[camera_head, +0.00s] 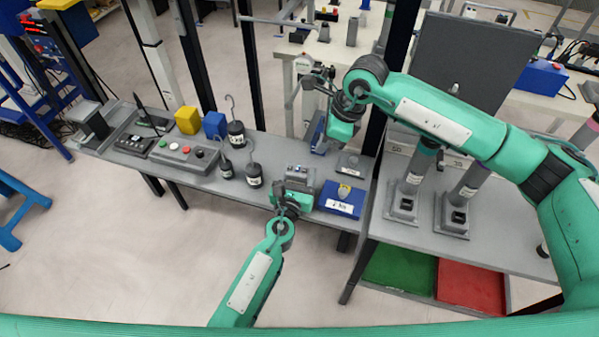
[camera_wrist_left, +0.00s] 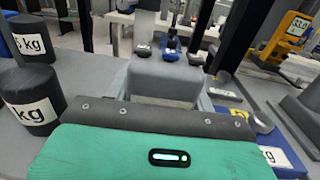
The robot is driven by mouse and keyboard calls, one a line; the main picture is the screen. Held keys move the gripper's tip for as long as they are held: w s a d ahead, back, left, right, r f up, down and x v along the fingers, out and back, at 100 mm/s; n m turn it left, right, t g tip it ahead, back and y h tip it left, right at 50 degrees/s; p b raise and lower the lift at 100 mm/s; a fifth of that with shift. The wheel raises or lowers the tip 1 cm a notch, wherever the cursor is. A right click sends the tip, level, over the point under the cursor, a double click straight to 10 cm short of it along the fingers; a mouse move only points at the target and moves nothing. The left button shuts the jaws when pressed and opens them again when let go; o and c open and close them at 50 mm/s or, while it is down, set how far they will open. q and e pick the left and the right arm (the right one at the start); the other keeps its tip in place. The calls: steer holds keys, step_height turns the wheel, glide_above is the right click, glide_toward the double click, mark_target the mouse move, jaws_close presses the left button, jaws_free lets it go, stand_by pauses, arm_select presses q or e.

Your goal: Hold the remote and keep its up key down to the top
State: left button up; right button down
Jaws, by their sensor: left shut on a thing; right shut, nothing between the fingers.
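A small grey box with dark keys on top, which looks like the remote (camera_head: 300,173), is at the middle of the bench in the head view. My left gripper (camera_head: 293,194) is shut on its near side. I cannot tell which key is the up key.
Black hook weights (camera_head: 237,134) stand left of the remote. A blue labelled block (camera_head: 340,199) lies just right of it, with a grey block (camera_head: 350,164) behind. A grey button panel (camera_head: 185,155) is further left. A dark post (camera_head: 385,95) rises behind my right gripper.

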stand_by(0.6)
steer(key=a+n+t+y, duration=0.1)
steer(key=a+r+n+t+y, duration=0.1)
steer(key=t, duration=0.1)
steer(key=a+n+t+y, duration=0.1)
steer(key=shift+r+n+t, duration=0.3)
steer(key=shift+r+t, duration=0.1)
steer(key=shift+f, duration=0.1)
glide_toward(296, 166)
steer(key=shift+x, duration=1.8)
stand_by(0.9)
steer(key=shift+a+f, duration=0.1)
steer(key=shift+f, duration=0.15)
